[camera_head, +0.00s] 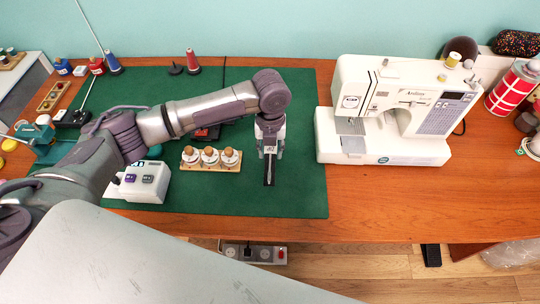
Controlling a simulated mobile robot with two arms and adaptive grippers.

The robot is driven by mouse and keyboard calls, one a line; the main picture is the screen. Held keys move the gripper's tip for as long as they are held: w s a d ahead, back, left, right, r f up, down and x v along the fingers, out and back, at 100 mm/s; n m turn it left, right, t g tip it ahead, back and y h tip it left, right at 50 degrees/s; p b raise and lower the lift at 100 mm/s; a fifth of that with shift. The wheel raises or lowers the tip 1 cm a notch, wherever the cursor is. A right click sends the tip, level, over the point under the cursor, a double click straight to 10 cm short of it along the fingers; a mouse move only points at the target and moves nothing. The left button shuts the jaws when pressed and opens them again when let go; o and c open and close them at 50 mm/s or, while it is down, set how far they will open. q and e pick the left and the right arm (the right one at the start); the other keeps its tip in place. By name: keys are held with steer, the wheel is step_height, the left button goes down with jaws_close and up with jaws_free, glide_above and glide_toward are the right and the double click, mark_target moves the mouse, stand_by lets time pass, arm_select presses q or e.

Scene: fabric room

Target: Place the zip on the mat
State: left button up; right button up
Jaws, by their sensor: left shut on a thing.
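My left gripper (270,150) points down over the right part of the green mat (300,190). It is shut on the zip (269,174), a dark narrow strip with a pale line along it. The zip hangs below the fingertips over the mat; I cannot tell whether its lower end touches the mat. The gripper hides the zip's upper part. My right gripper is not in view.
A wooden tray with several corked jars (211,157) stands left of the gripper. A white device (143,182) sits further left. A white sewing machine (390,110) stands right of the mat. The mat's front right area is clear.

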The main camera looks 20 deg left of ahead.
mark_target(270, 154)
arm_select(q)
steer(key=shift+w+f, duration=0.25)
steer(key=shift+f, duration=1.9)
steer(key=shift+s+a+f, duration=0.1)
steer(key=shift+f, duration=0.25)
steer(key=o, duration=0.6)
steer(key=shift+s, duration=0.15)
steer(key=shift+o, duration=0.7)
steer(key=shift+f, duration=0.2)
steer(key=shift+r, duration=0.15)
steer(key=r, duration=1.3)
steer(key=shift+w, duration=0.2)
